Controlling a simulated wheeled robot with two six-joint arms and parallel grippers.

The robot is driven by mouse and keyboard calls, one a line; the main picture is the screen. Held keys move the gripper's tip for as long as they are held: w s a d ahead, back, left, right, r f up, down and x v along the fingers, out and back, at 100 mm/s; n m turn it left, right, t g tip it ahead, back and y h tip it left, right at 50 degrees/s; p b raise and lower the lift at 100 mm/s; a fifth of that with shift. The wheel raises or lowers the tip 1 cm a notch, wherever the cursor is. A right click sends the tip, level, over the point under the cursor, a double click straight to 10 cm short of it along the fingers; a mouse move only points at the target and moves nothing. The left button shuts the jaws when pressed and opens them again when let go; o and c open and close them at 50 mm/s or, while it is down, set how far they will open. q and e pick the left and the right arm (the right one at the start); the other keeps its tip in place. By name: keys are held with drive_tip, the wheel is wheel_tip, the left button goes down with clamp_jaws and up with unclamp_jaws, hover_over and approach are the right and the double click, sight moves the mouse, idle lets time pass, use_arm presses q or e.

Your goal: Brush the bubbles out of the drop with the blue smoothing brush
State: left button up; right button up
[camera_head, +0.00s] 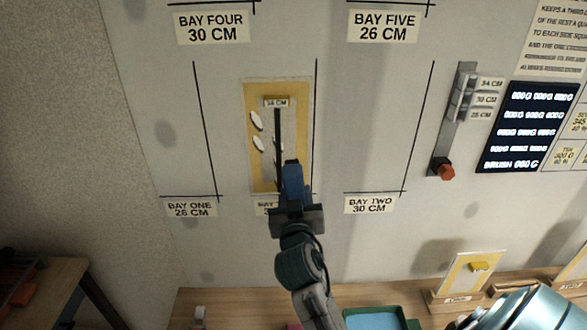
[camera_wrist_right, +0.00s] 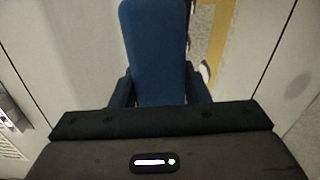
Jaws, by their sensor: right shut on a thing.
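The drop (camera_head: 262,179) is a yellow-bordered sheet with a pale middle, hung upright on the wall and tagged 34 CM (camera_head: 276,102). Two white oval bubbles, an upper one (camera_head: 257,121) and a lower one (camera_head: 258,144), show on its left half. Another pale bulge (camera_head: 276,143) is partly hidden by a dark upright strip. My right gripper (camera_head: 293,208) is shut on the blue smoothing brush (camera_head: 292,180), over the drop's lower right part. In the right wrist view the blue brush (camera_wrist_right: 155,50) hides much of the drop (camera_wrist_right: 217,40); contact is unclear. My left gripper is out of view.
A wall rail (camera_head: 462,120) with a red-orange block stands right, beside a dark screen (camera_head: 526,127). A bench below holds a teal tray (camera_head: 375,318) and a sample stand (camera_head: 470,275).

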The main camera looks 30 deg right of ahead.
drive_tip(key=shift+s+a+f+n, duration=0.1)
drive_tip(key=shift+f+n, duration=0.15)
drive_tip(key=shift+f, duration=0.2)
drive_tip(key=shift+s+a+f+n, duration=0.1)
drive_tip(key=shift+f+n, duration=0.15)
drive_tip(key=shift+f, duration=0.2)
drive_tip(key=x, duration=0.6)
drive_tip(key=shift+w+b, duration=0.2)
drive_tip(key=shift+b, duration=0.25)
drive_tip(key=shift+x, duration=1.3)
idle(1.2)
idle(1.5)
drive_tip(key=shift+w+a, duration=0.6)
drive_tip(key=shift+a, duration=0.4)
drive_tip(key=shift+w+a, duration=0.6)
drive_tip(key=shift+a, duration=0.45)
drive_tip(key=shift+w+a, duration=0.6)
drive_tip(key=shift+a, duration=0.4)
drive_tip(key=shift+a, duration=0.1)
